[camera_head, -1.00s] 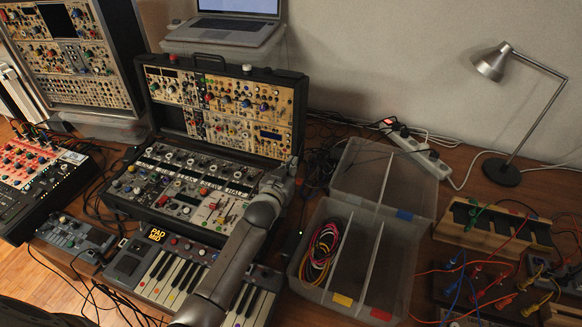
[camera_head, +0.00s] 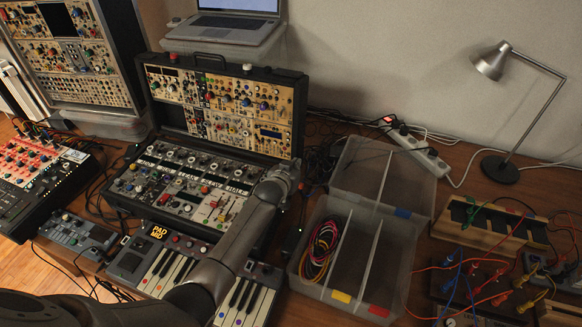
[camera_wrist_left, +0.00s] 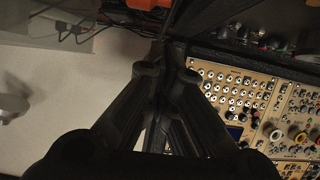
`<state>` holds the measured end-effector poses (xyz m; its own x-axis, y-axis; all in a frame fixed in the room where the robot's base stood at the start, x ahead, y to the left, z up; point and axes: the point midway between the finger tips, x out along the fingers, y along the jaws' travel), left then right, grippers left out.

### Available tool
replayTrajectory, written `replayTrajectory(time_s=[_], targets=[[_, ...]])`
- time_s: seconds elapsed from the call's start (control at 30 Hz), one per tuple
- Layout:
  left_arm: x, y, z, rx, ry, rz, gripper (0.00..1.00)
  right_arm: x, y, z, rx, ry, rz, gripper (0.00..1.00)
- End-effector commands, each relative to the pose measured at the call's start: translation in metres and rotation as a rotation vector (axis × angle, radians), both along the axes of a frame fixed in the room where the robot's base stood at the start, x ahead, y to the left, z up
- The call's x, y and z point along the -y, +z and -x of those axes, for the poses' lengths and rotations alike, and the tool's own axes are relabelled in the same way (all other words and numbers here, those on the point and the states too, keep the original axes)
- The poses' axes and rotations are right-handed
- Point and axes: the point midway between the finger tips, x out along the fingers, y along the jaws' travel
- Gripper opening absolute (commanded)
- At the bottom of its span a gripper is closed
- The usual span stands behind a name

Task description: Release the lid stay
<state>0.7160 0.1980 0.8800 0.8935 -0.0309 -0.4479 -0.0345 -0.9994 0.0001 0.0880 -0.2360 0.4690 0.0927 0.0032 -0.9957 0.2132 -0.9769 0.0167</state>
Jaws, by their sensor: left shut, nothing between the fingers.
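The open synth case (camera_head: 222,62) stands mid-left in the head view, its lid tilted up at the back with a tan panel of knobs and jacks. My left gripper (camera_head: 291,166) is at the case's right side, near where lid and base meet. My wrist largely hides its fingers there. In the left wrist view the dark fingers (camera_wrist_left: 165,72) are closed together with nothing seen between them, beside the dark case edge (camera_wrist_left: 183,45) and tan panel (camera_wrist_left: 240,90). I cannot make out the lid stay itself. My right gripper is not in view.
A keyboard (camera_head: 165,275) lies in front of the case, partly behind my arm. A clear divided box (camera_head: 385,265) with cables stands to the right. A power strip (camera_head: 418,150), lamp (camera_head: 490,62) and patch leads are farther right. A laptop (camera_head: 235,22) sits behind.

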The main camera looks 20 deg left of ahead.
Motion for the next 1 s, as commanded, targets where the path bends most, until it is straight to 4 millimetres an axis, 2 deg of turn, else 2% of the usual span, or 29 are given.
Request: replayTrajectory(time_s=[0.43, 0.57, 0.73, 0.8, 1.0], targets=[[0.0, 0.007, -0.001, 0.004, 0.0, 0.0, 0.0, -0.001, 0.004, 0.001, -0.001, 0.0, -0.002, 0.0], [-0.001, 0.022, -0.004, 0.005, 0.001, 0.0, 0.0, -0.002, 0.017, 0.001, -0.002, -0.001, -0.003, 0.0], [-0.004, 0.05, -0.008, 0.004, 0.002, -0.001, 0.0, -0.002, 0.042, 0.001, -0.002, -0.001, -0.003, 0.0], [-0.004, 0.048, -0.001, 0.004, 0.001, 0.0, 0.0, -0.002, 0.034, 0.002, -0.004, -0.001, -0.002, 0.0], [-0.005, 0.067, 0.018, 0.006, 0.001, 0.001, 0.0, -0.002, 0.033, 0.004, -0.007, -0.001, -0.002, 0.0]])
